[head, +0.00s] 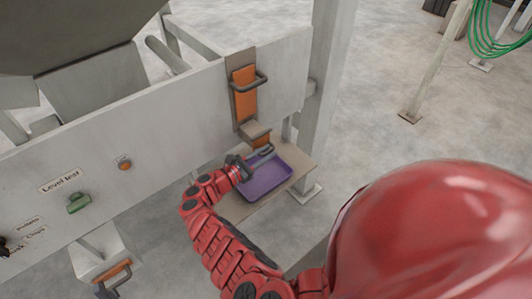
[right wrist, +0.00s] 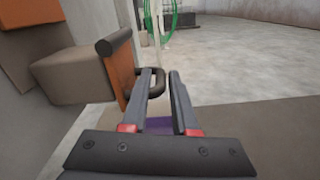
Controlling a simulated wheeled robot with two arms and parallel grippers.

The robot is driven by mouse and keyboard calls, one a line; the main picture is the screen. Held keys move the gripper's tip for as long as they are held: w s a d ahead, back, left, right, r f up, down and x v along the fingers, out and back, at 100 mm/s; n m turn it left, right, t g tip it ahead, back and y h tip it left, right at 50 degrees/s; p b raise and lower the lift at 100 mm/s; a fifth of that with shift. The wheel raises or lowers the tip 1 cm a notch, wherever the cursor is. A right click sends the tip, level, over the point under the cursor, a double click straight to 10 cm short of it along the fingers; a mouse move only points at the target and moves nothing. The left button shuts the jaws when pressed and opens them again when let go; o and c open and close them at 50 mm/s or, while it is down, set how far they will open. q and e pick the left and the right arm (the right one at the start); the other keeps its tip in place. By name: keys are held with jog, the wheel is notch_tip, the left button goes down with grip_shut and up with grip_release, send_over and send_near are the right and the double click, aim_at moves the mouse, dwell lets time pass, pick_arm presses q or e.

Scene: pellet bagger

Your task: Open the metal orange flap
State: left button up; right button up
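A metal orange flap (head: 262,140) closes the mouth of a grey chute low on the machine, above a purple tray. Its dark handle stands off its face; in the right wrist view the flap (right wrist: 121,72) is seen edge-on at the left, with the handle (right wrist: 158,82) at the fingertips. My right gripper (head: 259,158) is at the handle, its fingers apart in the right wrist view (right wrist: 164,85). The handle's end lies at or between the fingertips; I cannot tell whether they touch it. My left gripper is not in view.
A larger orange plate (head: 244,92) with a handle is on the panel above. The purple tray (head: 270,195) sits on a shelf under the gripper. Another orange flap (head: 117,271) is at the lower left. A post (head: 329,95) stands right of the chute; open floor lies beyond.

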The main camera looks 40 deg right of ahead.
grip_shut()
dwell(1.4)
